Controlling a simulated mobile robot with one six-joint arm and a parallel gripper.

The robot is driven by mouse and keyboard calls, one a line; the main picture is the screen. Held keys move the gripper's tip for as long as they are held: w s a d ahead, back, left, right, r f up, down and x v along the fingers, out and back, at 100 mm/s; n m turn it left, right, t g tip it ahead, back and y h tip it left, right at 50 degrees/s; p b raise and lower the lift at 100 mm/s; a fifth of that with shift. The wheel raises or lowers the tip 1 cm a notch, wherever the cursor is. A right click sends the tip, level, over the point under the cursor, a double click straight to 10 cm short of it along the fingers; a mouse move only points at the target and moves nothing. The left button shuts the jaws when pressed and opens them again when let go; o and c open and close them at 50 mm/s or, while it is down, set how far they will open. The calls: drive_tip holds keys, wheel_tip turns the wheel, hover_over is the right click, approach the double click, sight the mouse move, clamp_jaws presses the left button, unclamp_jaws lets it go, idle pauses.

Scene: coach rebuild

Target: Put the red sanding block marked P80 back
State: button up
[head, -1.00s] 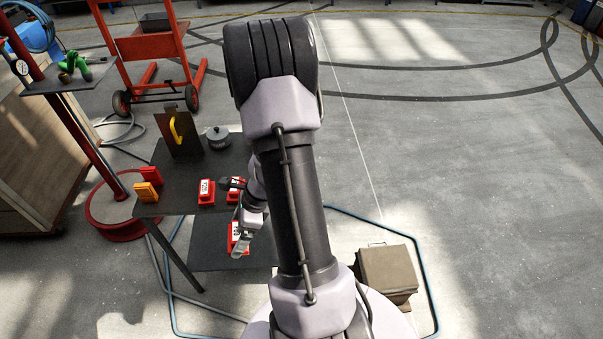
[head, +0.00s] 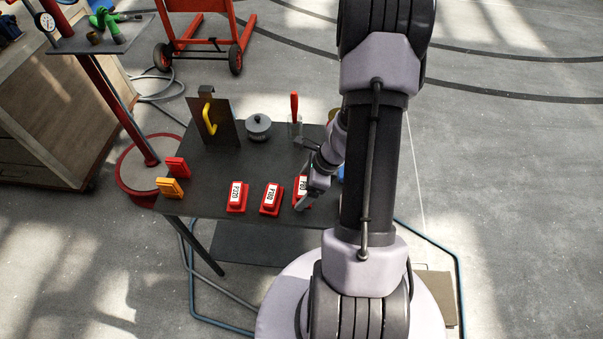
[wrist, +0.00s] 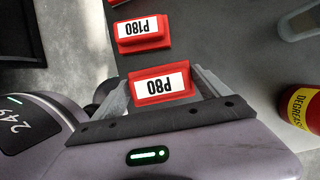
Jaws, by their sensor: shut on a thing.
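The red P80 sanding block (wrist: 160,82), with a white label, is between my gripper's two fingers in the wrist view, and they are shut on it. In the head view the P80 block (head: 301,190) is at the front edge of the dark table (head: 205,195), right end of a row, partly covered by my gripper (head: 305,200). I cannot tell whether its base touches the tabletop. The red P180 block (head: 270,199) stands just left of it, apart; it also shows in the wrist view (wrist: 143,32). A red P220 block (head: 237,197) stands farther left.
Orange (head: 170,187) and red (head: 177,167) pieces stand at the table's left. Behind are an upright plate with a yellow handle (head: 209,118), a grey lidded pot (head: 258,127) and a clear holder (head: 295,128). A red degreaser container (wrist: 302,108) is right of the gripper.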

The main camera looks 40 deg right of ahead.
drive_tip(key=f+b, duration=0.3)
drive_tip(key=shift+s+a+f, duration=0.2)
drive_tip(key=shift+s+f, duration=0.05)
drive_tip(key=shift+s, duration=0.05)
drive_tip(key=shift+a+r, duration=0.1)
drive_tip(key=shift+r, duration=0.15)
drive_tip(key=shift+s+f, duration=0.1)
drive_tip(key=shift+f, duration=0.1)
drive_tip(key=o, duration=1)
drive_tip(key=shift+r, duration=0.1)
